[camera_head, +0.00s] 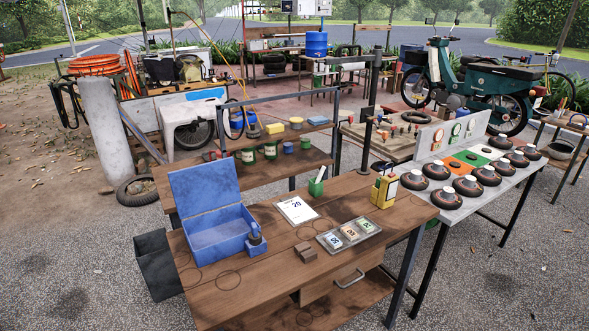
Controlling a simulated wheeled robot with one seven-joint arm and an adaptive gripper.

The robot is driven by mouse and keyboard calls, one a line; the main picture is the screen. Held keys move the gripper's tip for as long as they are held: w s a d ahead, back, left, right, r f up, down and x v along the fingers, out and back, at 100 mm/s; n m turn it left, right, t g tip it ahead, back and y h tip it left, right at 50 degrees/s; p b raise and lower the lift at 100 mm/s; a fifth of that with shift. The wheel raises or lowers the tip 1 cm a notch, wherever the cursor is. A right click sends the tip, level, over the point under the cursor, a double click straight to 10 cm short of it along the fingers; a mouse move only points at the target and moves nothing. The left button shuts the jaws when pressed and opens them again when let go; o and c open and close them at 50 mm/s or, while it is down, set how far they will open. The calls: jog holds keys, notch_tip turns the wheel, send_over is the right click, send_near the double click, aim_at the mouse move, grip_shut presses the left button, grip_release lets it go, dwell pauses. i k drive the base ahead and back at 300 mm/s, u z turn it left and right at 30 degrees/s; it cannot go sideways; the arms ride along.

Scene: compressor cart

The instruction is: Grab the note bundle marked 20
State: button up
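A clear grey tray (322,245) lies on the brown wooden desk (245,290). Three small note bundles lie side by side in it: a bluish one (335,240) at left, an orange-brown one (350,232) in the middle, and a greenish one (366,226) at right. Each has a pale label with figures too small to read surely, so I cannot tell which is marked 20. A white sheet (296,209) printed with a large 20 lies flat behind the tray, to its left. My gripper is not in view.
An open blue box (215,235) with a dark-topped object (255,236) by its corner stands left on the desk. The desk's front left is clear.

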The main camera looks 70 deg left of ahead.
aim_at(366, 226)
jog(key=u, duration=1.75)
